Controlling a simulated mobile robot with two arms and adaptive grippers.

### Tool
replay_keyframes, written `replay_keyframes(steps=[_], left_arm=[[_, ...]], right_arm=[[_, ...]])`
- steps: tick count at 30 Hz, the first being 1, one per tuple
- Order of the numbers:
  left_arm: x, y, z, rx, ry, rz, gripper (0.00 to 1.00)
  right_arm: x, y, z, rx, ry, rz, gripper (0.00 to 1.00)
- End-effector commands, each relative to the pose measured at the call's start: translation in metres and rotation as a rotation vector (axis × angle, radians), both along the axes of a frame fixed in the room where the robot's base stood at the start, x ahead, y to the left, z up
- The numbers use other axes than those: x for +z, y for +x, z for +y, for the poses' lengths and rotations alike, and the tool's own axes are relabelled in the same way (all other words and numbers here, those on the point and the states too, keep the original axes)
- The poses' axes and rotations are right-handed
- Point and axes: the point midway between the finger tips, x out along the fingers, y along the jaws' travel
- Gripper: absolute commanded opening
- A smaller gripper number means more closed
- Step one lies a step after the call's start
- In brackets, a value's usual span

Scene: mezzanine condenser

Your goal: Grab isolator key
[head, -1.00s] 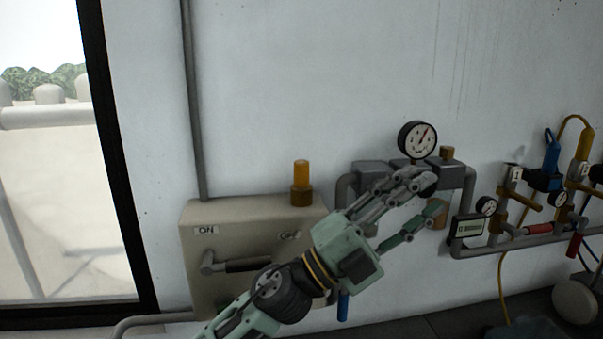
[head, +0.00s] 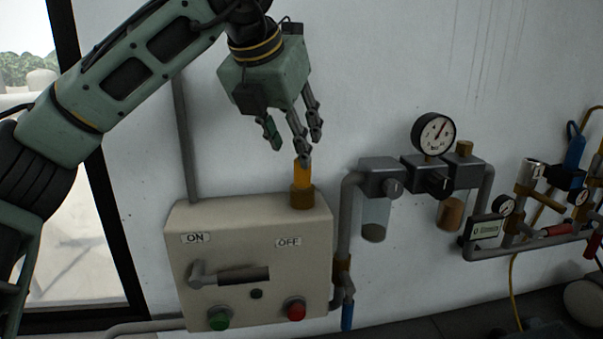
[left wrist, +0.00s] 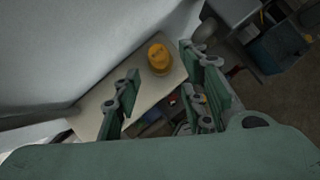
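I cannot make out a separate isolator key. The beige isolator box (head: 222,220), marked ON and OFF, is on the wall in the head view. My left gripper (head: 291,144) hangs fingers-down above the box, close to the beacon. In the left wrist view its fingers (left wrist: 162,97) are apart and empty, with the beacon (left wrist: 159,58) beyond them. My right gripper is out of view.
Green (head: 219,318) and red (head: 296,309) buttons sit low on the box. Pipework with a pressure gauge (head: 433,133) and filter bowls is at the right. A blue-handled valve (head: 347,315) is beside the box. A window is at the left. The wall above the gauge is clear.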

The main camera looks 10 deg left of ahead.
Motion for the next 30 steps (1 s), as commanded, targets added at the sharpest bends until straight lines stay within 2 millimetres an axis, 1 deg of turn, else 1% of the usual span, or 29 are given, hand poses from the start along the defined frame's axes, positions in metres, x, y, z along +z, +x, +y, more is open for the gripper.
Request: replay_keyframes(steps=[8, 14, 15, 19, 26, 30], left_arm=[[-0.022, 0.016, 0.000, 0.003, 0.004, 0.004, 0.39], [-0.042, 0.031, 0.004, 0.002, 0.004, 0.006, 0.39], [-0.049, 0.035, 0.002, 0.001, 0.003, 0.006, 0.39], [-0.061, 0.041, 0.001, 0.000, 0.002, 0.005, 0.39], [-0.064, 0.042, 0.000, -0.001, 0.001, 0.003, 0.39], [-0.064, 0.042, 0.000, -0.001, 0.001, 0.003, 0.28]], right_arm=[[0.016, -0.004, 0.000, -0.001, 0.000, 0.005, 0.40], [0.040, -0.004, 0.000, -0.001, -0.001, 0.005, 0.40], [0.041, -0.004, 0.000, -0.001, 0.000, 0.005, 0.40], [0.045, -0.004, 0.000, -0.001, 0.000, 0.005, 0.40], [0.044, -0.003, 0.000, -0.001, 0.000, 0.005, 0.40], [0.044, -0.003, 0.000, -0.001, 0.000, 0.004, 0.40]])
